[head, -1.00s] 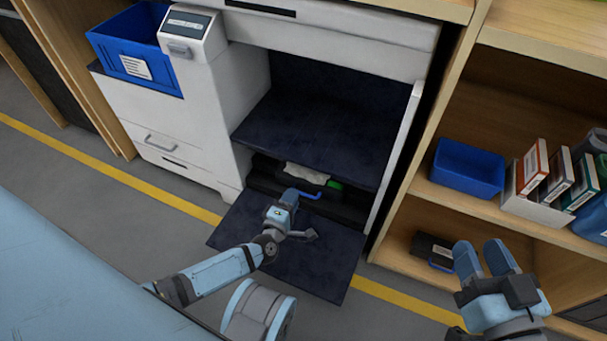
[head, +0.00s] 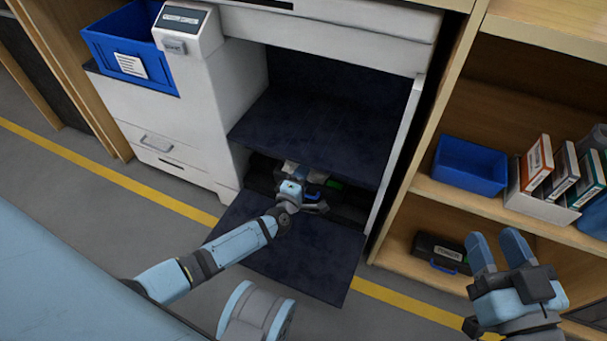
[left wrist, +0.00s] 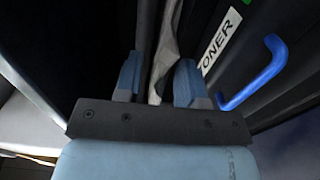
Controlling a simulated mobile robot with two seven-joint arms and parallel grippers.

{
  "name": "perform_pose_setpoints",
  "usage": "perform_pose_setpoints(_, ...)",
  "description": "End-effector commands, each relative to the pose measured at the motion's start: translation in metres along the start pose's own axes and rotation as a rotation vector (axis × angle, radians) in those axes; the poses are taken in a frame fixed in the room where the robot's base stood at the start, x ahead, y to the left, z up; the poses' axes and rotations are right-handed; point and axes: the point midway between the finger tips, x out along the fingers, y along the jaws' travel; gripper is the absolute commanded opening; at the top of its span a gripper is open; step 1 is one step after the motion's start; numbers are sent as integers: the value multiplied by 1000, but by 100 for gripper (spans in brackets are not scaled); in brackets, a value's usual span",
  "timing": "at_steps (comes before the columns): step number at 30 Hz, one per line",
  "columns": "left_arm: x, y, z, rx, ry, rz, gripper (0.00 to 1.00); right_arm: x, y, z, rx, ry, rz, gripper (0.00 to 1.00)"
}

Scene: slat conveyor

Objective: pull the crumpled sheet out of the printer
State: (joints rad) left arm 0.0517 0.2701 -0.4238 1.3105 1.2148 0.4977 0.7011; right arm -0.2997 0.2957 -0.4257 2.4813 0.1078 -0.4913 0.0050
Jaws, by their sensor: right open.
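The white printer (head: 225,150) stands open, its dark front flap folded down. The crumpled pale sheet (head: 290,167) shows inside the low dark opening, partly hidden by my left arm. In the left wrist view the sheet (left wrist: 166,48) runs as a narrow creased strip between the fingers of my left gripper (left wrist: 158,78). These fingers stand apart, with a visible gap on the sheet's left; whether the right finger touches it I cannot tell. In the head view the left fingertips are hidden. My right gripper (head: 498,246) is open and empty, in front of the shelf.
Beside the sheet is a black toner unit with a white label (left wrist: 220,42) and a blue handle (left wrist: 258,74). The lowered flap (head: 290,255) lies under my left arm. The wooden shelf at right holds a blue bin (head: 468,167), binders and a black case (head: 436,252).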

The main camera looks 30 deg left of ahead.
Motion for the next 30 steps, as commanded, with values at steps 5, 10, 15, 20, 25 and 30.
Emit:
perform_pose_setpoints(5,0,0,0,0,0,0,24,0,0,0,-1,0,-1,43)
perform_pose_setpoints(10,0,0,0,1,0,0,4,0,0,0,-2,-1,-1,43)
perform_pose_setpoints(15,-1,-1,0,1,0,-1,1,0,0,0,-3,-1,-1,43)
perform_pose_setpoints(20,-6,-1,0,1,0,-3,1,0,1,-4,-7,0,0,43)
perform_pose_setpoints(25,-20,-1,0,3,0,-5,1,0,1,-8,-5,0,0,43)
perform_pose_setpoints(30,-34,-1,0,1,0,-5,1,0,1,-12,-3,-1,0,43)
